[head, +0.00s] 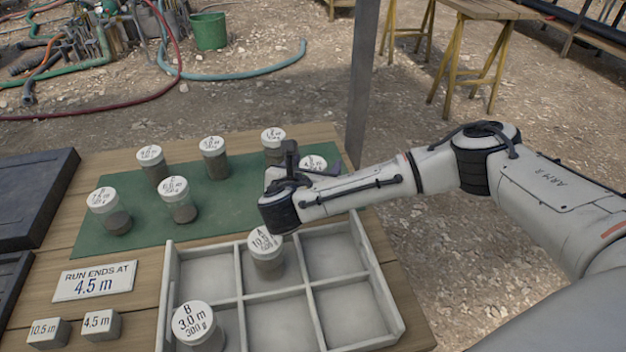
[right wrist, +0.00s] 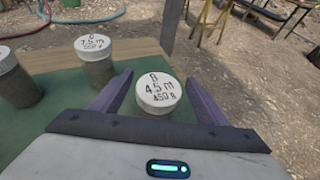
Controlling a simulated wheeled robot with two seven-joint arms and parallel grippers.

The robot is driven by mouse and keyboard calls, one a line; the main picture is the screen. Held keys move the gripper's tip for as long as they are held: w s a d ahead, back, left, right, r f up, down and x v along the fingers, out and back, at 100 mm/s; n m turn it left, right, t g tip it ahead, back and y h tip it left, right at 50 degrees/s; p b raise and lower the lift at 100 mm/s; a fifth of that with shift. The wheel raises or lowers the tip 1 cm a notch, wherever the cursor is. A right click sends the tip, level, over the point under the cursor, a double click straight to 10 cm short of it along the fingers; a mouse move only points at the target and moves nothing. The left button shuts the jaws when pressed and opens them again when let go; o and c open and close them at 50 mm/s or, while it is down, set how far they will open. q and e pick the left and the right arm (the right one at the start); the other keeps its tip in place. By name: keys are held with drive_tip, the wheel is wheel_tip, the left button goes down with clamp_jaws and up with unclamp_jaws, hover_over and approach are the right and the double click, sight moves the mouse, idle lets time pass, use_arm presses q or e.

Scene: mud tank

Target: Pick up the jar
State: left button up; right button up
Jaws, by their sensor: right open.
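A jar with a white lid marked 4.5 m, 450 g (right wrist: 160,92) stands on the green mat. In the head view this jar (head: 314,162) is partly hidden behind my right gripper (head: 291,165). In the right wrist view my right gripper (right wrist: 158,82) is open, with one finger to each side of the jar's lid. I cannot tell whether the fingers touch it. Several more jars stand on the mat (head: 135,232), among them one marked 7.5 m (right wrist: 97,44). My left gripper is not in view.
A grey divided tray (head: 396,318) holds a 10.5 m jar (head: 267,262) and a B 3.0 m jar (head: 193,318); several compartments are empty. A sign (head: 94,282) reads RUN ENDS AT 4.5 m. Small blocks (head: 101,324) lie near it. A post (head: 362,85) rises behind the table.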

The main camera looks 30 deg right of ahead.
drive_tip(key=shift+x, duration=1.45)
drive_tip(key=shift+a, duration=0.1)
drive_tip(key=c, duration=1.5)
